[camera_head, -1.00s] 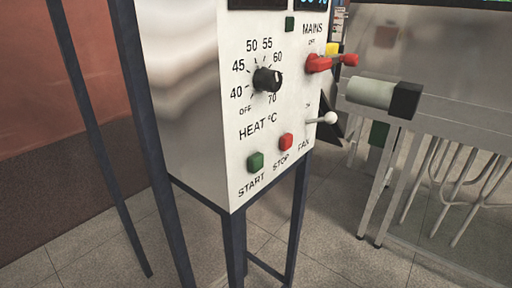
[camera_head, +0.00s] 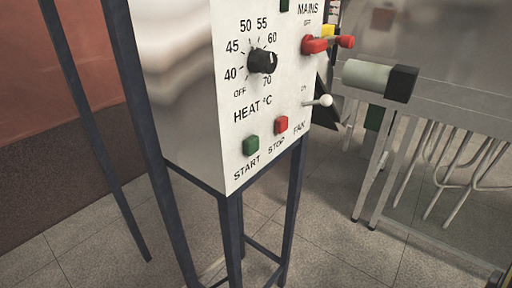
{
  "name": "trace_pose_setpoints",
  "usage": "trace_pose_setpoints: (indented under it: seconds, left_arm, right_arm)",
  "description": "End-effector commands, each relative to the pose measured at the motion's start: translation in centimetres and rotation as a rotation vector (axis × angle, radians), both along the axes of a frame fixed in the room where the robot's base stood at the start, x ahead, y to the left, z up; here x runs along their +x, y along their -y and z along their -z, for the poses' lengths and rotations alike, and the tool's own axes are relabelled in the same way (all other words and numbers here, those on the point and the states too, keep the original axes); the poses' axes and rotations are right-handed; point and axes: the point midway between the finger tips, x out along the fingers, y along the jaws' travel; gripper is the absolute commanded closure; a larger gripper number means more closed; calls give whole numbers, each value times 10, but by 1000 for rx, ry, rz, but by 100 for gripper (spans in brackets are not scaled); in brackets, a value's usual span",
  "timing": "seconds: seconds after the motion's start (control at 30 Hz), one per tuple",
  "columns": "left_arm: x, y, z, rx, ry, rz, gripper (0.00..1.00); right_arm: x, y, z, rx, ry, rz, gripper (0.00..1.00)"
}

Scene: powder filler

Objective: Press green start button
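The green start button (camera_head: 251,145) sits low on the white front panel (camera_head: 235,110) of the machine, above the word START. The red stop button (camera_head: 281,124) is just right of it and a little higher. Nothing covers the start button. Neither of my grippers shows in the head view.
A black heat knob (camera_head: 263,61), a red mains switch (camera_head: 327,43) and a white-tipped fan lever (camera_head: 323,101) stick out from the panel. Dark legs (camera_head: 232,235) hold the machine up. A metal table (camera_head: 450,110) stands to the right. Open tiled floor (camera_head: 335,245) lies in front.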

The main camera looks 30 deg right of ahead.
Motion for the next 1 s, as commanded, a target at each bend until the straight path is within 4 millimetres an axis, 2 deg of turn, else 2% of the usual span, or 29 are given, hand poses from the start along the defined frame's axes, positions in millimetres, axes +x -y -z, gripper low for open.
trace_pose_setpoints:
  seconds: [0.03,0.13,0.17,1.0]
  left_arm:
    - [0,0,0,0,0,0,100]
    - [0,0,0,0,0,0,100]
    - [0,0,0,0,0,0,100]
    - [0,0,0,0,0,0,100]
  right_arm:
    - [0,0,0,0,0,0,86]
    - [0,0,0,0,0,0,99]
    - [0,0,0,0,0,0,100]
    - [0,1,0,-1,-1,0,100]
